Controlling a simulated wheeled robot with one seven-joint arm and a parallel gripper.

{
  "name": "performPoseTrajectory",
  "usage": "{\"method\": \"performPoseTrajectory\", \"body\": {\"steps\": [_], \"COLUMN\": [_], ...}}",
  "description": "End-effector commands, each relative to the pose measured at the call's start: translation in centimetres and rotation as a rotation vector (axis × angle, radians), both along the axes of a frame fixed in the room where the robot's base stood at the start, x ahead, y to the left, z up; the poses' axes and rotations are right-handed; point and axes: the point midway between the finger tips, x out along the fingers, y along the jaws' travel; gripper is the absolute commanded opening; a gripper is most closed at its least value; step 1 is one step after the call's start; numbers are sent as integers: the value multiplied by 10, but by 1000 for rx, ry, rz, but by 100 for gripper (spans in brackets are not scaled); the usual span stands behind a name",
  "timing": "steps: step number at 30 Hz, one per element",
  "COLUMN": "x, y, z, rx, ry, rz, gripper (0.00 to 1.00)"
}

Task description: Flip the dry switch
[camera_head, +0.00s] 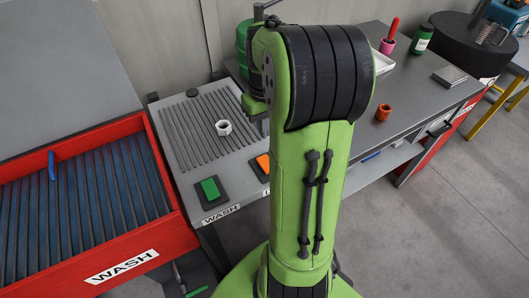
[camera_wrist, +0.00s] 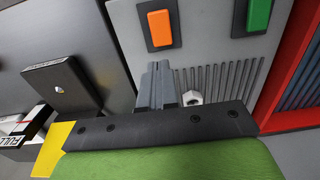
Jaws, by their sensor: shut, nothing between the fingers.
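The orange rocker switch (camera_head: 263,162) sits on a dark plate at the front edge of the grey ribbed table, partly hidden by my arm. A label beside it is mostly covered, so its word cannot be read. In the wrist view, the orange switch (camera_wrist: 159,28) lies beyond my fingertips. A green rocker switch (camera_head: 209,188) sits to its left above a WASH label; it also shows in the wrist view (camera_wrist: 258,15). My gripper (camera_wrist: 158,70) is shut and empty, over the ribbed surface and apart from the orange switch. Which way the orange switch is tilted cannot be told.
A white hex nut (camera_head: 223,127) lies on the ribbed table (camera_head: 172,125). A red WASH bin (camera_head: 165,232) stands at left. A grey bench at right bears an orange ring (camera_head: 383,112), a pink cup (camera_head: 387,46) and a green bottle (camera_head: 421,40).

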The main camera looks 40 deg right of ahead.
Motion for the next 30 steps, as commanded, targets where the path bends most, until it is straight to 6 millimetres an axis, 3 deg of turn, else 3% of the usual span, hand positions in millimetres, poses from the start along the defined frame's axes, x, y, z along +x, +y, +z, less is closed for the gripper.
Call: {"method": "performPoseTrajectory", "body": {"steps": [3,12,17,30], "x": [-1,-1,0,2], "y": [0,0,0,0], "z": [-32,-90,-100,-102], "rx": [3,2,1,12], "ry": [4,3,0,36], "rz": [-1,-1,0,0], "gripper": [0,0,0,0]}}
